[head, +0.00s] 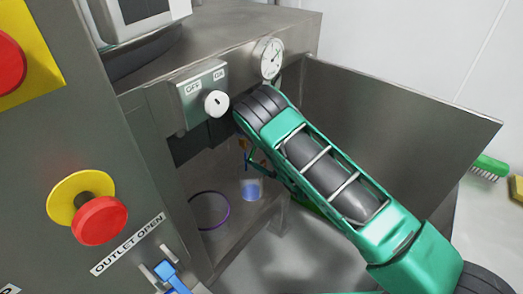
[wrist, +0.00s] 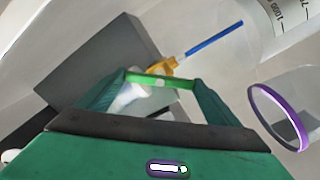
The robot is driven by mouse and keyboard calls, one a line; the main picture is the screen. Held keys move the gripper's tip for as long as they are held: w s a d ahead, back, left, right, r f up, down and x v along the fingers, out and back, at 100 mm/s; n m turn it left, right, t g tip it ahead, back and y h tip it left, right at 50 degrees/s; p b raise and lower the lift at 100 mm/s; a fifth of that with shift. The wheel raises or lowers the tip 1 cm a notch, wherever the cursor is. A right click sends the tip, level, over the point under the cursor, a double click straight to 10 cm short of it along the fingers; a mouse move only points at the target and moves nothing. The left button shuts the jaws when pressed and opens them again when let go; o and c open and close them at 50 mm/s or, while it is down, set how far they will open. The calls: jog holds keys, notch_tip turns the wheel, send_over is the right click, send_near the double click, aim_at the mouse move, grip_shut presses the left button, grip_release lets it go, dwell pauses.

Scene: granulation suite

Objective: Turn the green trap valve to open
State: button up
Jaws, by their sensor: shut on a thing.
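The green trap valve shows in the wrist view as a bright green handle bar (wrist: 146,77) above a pale round stem or pipe (wrist: 130,98). My gripper (wrist: 155,82) has its two dark green fingers at the ends of this bar and is shut on it. In the head view my arm reaches down into the steel bay, and its links hide most of the gripper and the valve. I cannot tell from these views how far the handle is turned.
A clear vessel with a purple rim (wrist: 276,116) is at the right. In the head view, an OFF/ON switch box (head: 201,92), a gauge (head: 270,58) and a steel side panel (head: 400,125) surround my arm.

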jog(key=shift+s+a+n, duration=0.1)
jog(key=shift+a+n, duration=0.05)
jog(key=shift+n, duration=1.8)
jog(key=shift+a+n, duration=0.1)
jog(key=shift+n, duration=1.85)
jog(key=shift+f, duration=0.1)
jog(key=o, duration=0.9)
jog(key=shift+d, duration=0.1)
